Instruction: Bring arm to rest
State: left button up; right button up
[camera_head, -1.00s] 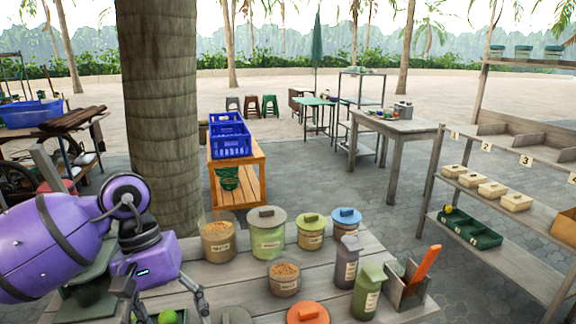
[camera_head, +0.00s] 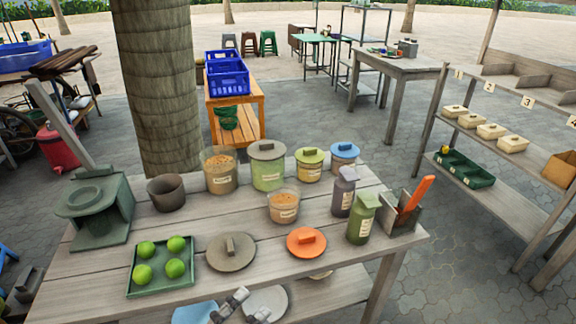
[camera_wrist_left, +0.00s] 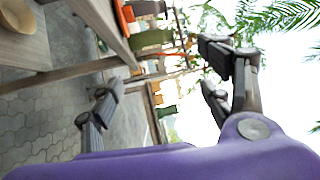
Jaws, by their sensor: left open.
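My left gripper (camera_head: 242,308) shows at the bottom edge of the head view, at the front of the wooden table (camera_head: 80,271). Its two grey fingers stand apart with nothing between them. In the left wrist view the fingers (camera_wrist_left: 160,95) are also spread wide and empty, with the table edge, paving and sky beyond, seen sideways. The rest of the left arm is below the head view. My right gripper is not in view.
On the table are a green tray (camera_head: 160,289) with several green fruits, a green stove-like object (camera_head: 95,205), a dark pot (camera_head: 166,193), jars, a grey lid (camera_head: 231,251) and an orange lid (camera_head: 306,241). Shelves (camera_head: 500,130) stand right; paving between is free.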

pick_arm(q)
jog(key=s+a+f+n+g+y, duration=0.1)
jog(key=s+a+f+n+y, duration=0.4)
jog(key=f+n, duration=0.3)
jog(key=s+a+f+n+y, duration=0.5)
jog(key=f+n, duration=0.2)
jog(key=n, duration=0.1)
jog(key=s+a+f+n+g+y, duration=0.25)
jog(key=s+f+n, duration=0.2)
jog(key=s, duration=0.35)
jog(key=s+a+f+n+g+y, duration=0.1)
jog(key=s+f+n+g, duration=0.3)
jog(key=s, duration=0.3)
notch_tip(320, 180, up, 12)
jog(key=w+t+p, duration=0.1)
jog(key=w+p, duration=0.1)
jog(key=p, duration=1.2)
jog(key=shift+w+r+n+h, duration=0.25)
jog(key=shift+n+h, duration=0.1)
jog(key=shift+n, duration=0.1)
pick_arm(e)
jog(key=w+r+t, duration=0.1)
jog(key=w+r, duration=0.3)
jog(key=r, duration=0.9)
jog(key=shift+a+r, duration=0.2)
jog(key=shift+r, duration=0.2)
pick_arm(q)
jog(key=shift+d, duration=0.1)
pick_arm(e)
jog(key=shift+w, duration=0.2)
